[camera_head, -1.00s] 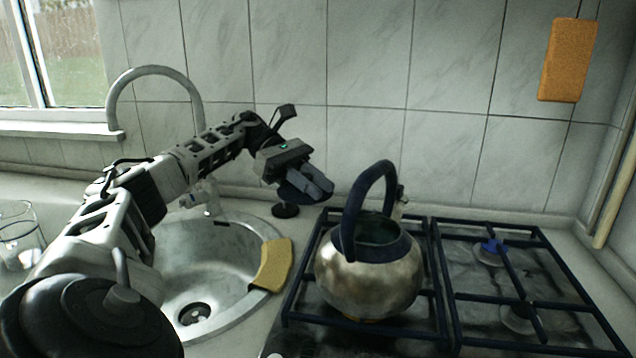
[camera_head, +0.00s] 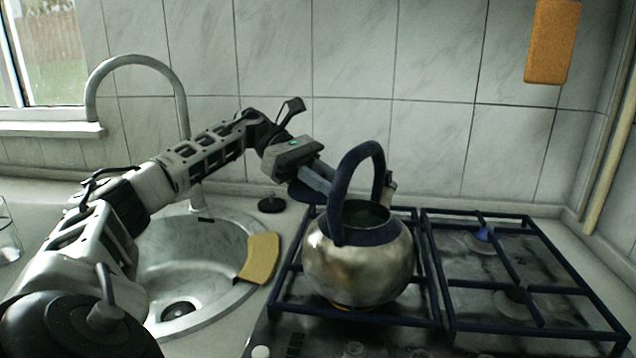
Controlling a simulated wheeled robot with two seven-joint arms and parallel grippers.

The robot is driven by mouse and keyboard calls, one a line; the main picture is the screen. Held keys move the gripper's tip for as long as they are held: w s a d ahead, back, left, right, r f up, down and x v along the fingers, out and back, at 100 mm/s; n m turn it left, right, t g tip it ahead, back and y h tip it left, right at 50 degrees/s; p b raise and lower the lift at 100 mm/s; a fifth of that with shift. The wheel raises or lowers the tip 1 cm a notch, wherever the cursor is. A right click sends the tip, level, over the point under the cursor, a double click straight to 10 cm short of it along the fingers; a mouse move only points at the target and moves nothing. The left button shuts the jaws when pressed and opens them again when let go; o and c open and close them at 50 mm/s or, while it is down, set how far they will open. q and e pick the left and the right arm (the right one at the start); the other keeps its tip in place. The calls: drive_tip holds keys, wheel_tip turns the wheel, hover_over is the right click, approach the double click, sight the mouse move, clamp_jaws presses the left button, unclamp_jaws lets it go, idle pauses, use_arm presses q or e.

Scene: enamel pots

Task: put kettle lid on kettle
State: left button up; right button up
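The kettle (camera_head: 357,270) is a worn metal pot with a dark blue collar and a tall dark blue arched handle. It stands upright on the left stove grate, and its top opening is uncovered. My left gripper (camera_head: 322,186) is just left of the kettle's handle, at about the height of the kettle's rim. A dark blue disc, the kettle lid (camera_head: 301,194), shows under its fingers and appears held by them. The fingers partly cover the lid, and their tips are close to the handle. My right gripper is not in view.
The stove grate (camera_head: 432,270) extends right with empty burners. A sink (camera_head: 215,260) with a tall curved tap (camera_head: 135,62) and a yellow sponge (camera_head: 260,258) on its edge lies left. A small black round object (camera_head: 271,205) sits behind the sponge. The tiled wall is close behind.

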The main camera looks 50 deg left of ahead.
use_arm(q)
drive_tip(key=shift+w+d+f+b, duration=0.2)
drive_tip(key=shift+d+f+b, duration=0.1)
drive_tip(key=shift+d, duration=0.35)
drive_tip(key=shift+w+d+r, duration=0.15)
drive_tip(key=shift+w+d, duration=0.1)
drive_tip(key=shift+d, duration=0.55)
drive_tip(key=shift+r+b+x, duration=0.2)
drive_tip(key=shift+b+x, duration=0.25)
drive_tip(key=shift+x, duration=0.9)
drive_tip(key=shift+r+b+x, duration=0.15)
drive_tip(key=shift+b+x, duration=0.25)
drive_tip(key=shift+x, duration=0.95)
drive_tip(key=o, duration=1)
drive_tip(key=shift+w+d, duration=0.1)
drive_tip(key=shift+w, duration=0.05)
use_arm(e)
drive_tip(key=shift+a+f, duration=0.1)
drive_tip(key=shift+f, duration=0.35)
